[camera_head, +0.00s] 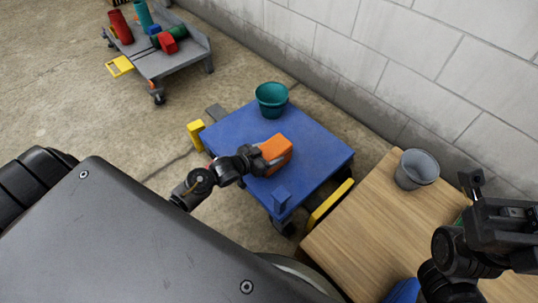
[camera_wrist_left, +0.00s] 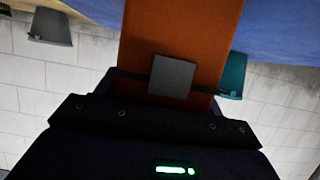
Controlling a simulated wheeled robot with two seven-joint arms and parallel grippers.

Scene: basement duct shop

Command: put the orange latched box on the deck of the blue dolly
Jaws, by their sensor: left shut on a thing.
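The orange latched box (camera_head: 278,149) is over the deck of the blue dolly (camera_head: 322,154), near its middle. My left gripper (camera_head: 264,158) is shut on the box from its left side. In the left wrist view the orange box (camera_wrist_left: 181,35) fills the space between the fingers, with a dark square piece, perhaps its latch, on the near face. The blue deck (camera_wrist_left: 283,30) lies behind the box there. I cannot tell whether the box's underside touches the deck. My right gripper (camera_head: 480,190) is at the right edge, above the wooden table; its jaw opening is unclear.
A teal bucket (camera_head: 271,98) stands at the deck's back corner. A wooden table (camera_head: 365,228) with a grey bucket (camera_head: 416,169) is right of the dolly. A grey cart (camera_head: 165,62) carrying red, green and blue items is at the upper left. A block wall (camera_head: 345,62) runs behind.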

